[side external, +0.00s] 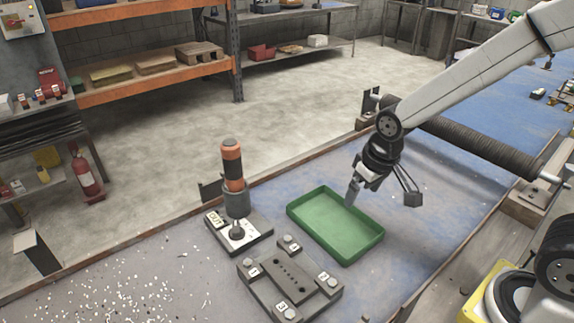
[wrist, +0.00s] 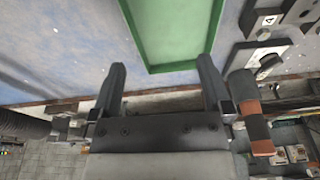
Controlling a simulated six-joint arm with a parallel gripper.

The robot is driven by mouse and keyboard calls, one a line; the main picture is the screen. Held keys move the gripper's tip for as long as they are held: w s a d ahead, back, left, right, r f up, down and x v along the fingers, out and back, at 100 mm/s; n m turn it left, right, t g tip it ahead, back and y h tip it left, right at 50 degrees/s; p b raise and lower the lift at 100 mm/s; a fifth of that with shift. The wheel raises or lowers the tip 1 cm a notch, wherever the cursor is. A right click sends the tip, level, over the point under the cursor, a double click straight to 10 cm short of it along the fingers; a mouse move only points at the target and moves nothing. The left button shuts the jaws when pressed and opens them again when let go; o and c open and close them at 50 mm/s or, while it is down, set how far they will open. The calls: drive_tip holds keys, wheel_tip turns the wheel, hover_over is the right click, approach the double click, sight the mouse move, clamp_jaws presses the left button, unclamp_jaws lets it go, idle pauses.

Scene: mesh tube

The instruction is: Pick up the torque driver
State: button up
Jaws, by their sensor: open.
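The torque driver (side external: 232,163), with an orange and black grip, stands upright in a grey holder (side external: 237,199) on a small base plate left of the green tray. In the wrist view the driver (wrist: 252,117) shows at the right, outside my right finger. My gripper (side external: 353,192) is above the far right part of the green tray, to the right of the driver and apart from it. In the wrist view my gripper (wrist: 160,80) has its two fingers wide apart with nothing between them.
The empty green tray (side external: 375,246) lies on the blue worktop. A dark fixture block (side external: 290,285) with numbered corner knobs sits in front of it. A dark roller (side external: 470,140) spans the worktop behind my arm. Small bits lie scattered at the left front (side external: 150,280).

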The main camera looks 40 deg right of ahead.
drive_tip(key=w+a+r, duration=0.3)
drive_tip(key=w, duration=0.3)
drive_tip(key=w+a+r, duration=0.3)
drive_tip(key=w+a, duration=0.1)
drive_tip(key=w, duration=0.1)
drive_tip(key=g, duration=0.1)
approach(230, 143)
drive_tip(key=f, duration=0.5)
drive_tip(key=shift+s+d+f, duration=0.15)
drive_tip(key=shift+s+d, duration=0.1)
drive_tip(key=shift+d, duration=0.15)
drive_tip(key=shift+w+a+r, duration=0.3)
drive_tip(key=shift+a+r, duration=0.15)
drive_tip(key=shift+a, duration=0.2)
drive_tip(key=shift+w+d+f, duration=0.1)
drive_tip(key=shift+w+f, duration=0.1)
drive_tip(key=shift+f, duration=1.1)
drive_tip(key=shift+w+f, duration=0.15)
drive_tip(key=shift+f, duration=1.15)
drive_tip(key=shift+w+d+f, duration=0.1)
drive_tip(key=shift+w+f, duration=0.1)
drive_tip(key=shift+f, duration=1.1)
drive_tip(key=shift+r, duration=0.1)
clamp_jaws()
drive_tip(key=shift+r, duration=0.1)
